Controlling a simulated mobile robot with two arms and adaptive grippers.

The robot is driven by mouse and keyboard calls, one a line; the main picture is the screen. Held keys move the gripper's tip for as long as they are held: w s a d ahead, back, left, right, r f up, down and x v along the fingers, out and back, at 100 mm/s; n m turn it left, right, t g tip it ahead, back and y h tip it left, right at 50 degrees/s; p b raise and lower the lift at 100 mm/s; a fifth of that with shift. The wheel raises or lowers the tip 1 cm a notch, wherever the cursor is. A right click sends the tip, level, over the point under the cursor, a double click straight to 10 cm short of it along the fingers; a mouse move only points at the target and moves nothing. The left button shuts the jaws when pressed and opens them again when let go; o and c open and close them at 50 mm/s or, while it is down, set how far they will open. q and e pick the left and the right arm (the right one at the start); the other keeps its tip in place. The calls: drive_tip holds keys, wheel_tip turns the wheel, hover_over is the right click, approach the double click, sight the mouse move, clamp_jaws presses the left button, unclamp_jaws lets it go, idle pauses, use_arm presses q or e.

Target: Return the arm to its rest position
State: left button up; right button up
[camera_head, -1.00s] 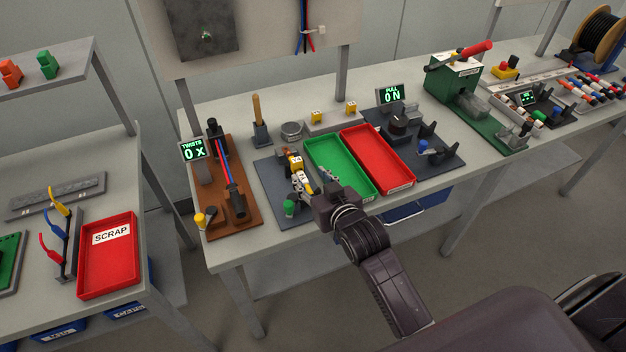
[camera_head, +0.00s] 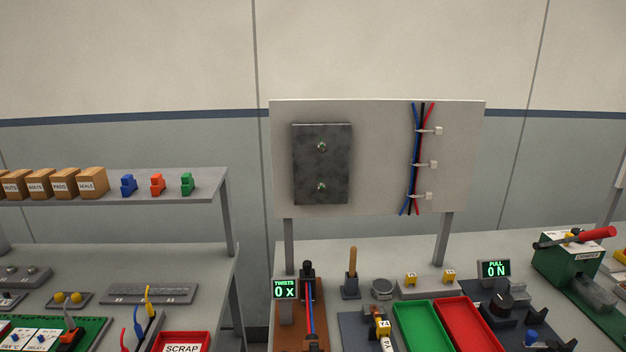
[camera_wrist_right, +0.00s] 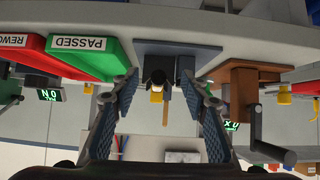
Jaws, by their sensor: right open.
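My right gripper (camera_wrist_right: 158,75) shows only in the right wrist view, its two blue padded fingers spread apart with nothing held between them. That view is upside down. A dark fixture plate (camera_wrist_right: 178,48) with a black post lies beyond the fingertips, framed between them. The green tray marked PASSED (camera_wrist_right: 85,43) is on the left of the fingers there, and the brown twisting fixture (camera_wrist_right: 240,75) on the right. In the head view neither arm shows. The green tray (camera_head: 422,326) and brown fixture (camera_head: 313,325) are at its lower edge.
The head view shows a grey panel (camera_head: 380,160) with a dark box and cables above the bench. A red tray (camera_head: 468,322) lies beside the green one. A green crimping tool (camera_head: 566,262) stands right. A shelf (camera_head: 206,181) and red SCRAP tray (camera_head: 181,335) are left.

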drive_tip(key=s+f+n+g, duration=0.1)
drive_tip(key=s+f+g, duration=0.25)
drive_tip(key=s, duration=0.85)
drive_tip(key=s+f+g, duration=0.2)
drive_tip(key=s+g, duration=0.2)
drive_tip(key=s, duration=0.8)
wheel_tip(320, 180, down, 28)
drive_tip(key=s+g+b, duration=0.1)
drive_tip(key=b, duration=0.1)
drive_tip(key=s+d+f+g, duration=0.1)
drive_tip(key=s+d+f, duration=0.2)
drive_tip(key=s+f, duration=1.4)
drive_tip(key=shift+n+b, duration=0.3)
drive_tip(key=shift+s+g, duration=0.1)
drive_tip(key=shift+g, duration=0.15)
